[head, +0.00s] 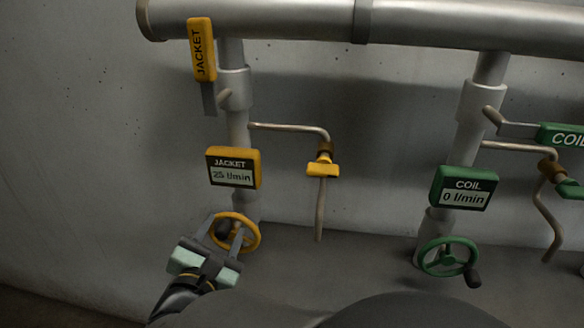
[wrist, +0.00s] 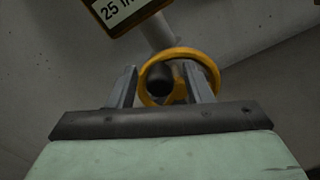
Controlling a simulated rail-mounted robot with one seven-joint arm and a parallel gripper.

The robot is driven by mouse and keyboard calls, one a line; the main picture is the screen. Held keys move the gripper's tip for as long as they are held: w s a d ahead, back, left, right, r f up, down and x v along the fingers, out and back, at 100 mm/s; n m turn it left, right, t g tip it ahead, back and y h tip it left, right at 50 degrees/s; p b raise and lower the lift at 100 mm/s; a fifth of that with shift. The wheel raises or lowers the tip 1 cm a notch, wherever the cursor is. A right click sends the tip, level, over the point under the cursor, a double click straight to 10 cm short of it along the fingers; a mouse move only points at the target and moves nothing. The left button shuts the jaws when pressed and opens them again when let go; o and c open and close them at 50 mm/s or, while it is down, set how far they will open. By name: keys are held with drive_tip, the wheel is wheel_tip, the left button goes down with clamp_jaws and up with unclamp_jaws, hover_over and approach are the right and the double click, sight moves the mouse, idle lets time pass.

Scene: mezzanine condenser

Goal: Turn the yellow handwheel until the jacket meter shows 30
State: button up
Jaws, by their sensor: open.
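The yellow handwheel (head: 256,238) is on the left pipe, low down, under the jacket meter (head: 233,168). The meter has a yellow frame and reads 25 l/min. My gripper (head: 230,228) is open in front of the handwheel. In the wrist view the handwheel (wrist: 181,53) lies beyond my gripper (wrist: 163,80), and its dark knob (wrist: 158,76) shows between the two fingers. I cannot tell whether a finger touches the wheel or knob. The meter's lower part (wrist: 122,12) shows at the top of the wrist view.
A yellow JACKET lever (head: 201,50) hangs above the meter, and a small yellow tap (head: 323,168) is to the right. On the right pipe are a green handwheel (head: 448,257) and the coil meter (head: 464,188), which reads 0 l/min. Bare wall lies to the left.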

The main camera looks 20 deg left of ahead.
drive_tip(key=shift+c, duration=0.4)
drive_tip(key=c, duration=0.9)
drive_tip(key=shift+a+r+n+p, duration=0.25)
drive_tip(key=shift+n+p, duration=0.35)
drive_tip(key=shift+p, duration=0.45)
drive_tip(key=shift+a+f+n+p, duration=0.15)
drive_tip(key=shift+a+n+p, duration=0.2)
drive_tip(key=shift+n+p, duration=0.65)
drive_tip(key=shift+s+a+f+n, duration=0.1)
drive_tip(key=shift+a+f+n, duration=0.05)
drive_tip(key=shift+f+n, duration=0.15)
drive_tip(key=o, duration=1)
